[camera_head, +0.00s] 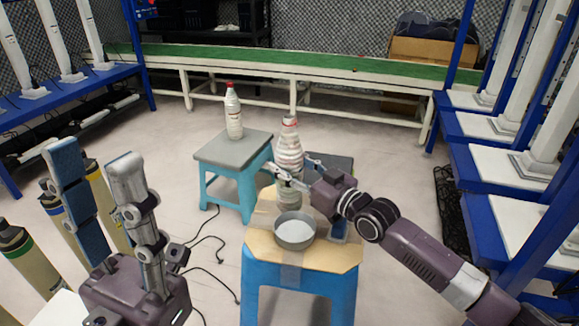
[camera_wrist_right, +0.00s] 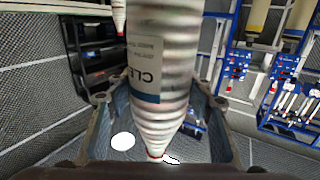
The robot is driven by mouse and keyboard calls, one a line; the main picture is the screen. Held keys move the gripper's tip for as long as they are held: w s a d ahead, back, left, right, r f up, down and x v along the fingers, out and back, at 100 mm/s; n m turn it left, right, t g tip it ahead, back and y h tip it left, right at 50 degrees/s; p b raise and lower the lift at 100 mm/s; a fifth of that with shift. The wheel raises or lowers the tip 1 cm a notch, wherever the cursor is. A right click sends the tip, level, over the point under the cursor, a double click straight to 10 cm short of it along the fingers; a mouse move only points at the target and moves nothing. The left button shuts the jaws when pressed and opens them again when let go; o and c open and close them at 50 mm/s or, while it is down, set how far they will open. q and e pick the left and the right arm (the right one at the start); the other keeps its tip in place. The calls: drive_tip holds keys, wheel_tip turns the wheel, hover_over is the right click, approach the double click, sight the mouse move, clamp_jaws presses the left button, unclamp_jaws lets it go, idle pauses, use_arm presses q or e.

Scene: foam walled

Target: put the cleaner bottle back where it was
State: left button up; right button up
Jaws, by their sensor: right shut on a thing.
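The cleaner bottle (camera_head: 289,150), white with reddish bands, stands upright at the back of the cardboard-topped blue stool (camera_head: 262,243). My left gripper (camera_head: 95,165) is open and empty at the left, far from the bottle.
A round grey pan (camera_head: 295,232) is on the cardboard, just in front of the bottle. A similar red-capped bottle (camera_head: 233,112) stands on a grey-topped stool (camera_head: 225,150) to the left, with free room around it. Blue racks (camera_head: 500,195) flank the right. Cables lie on the floor.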

drive_tip(key=shift+f, duration=0.1)
drive_tip(key=o, duration=1.4)
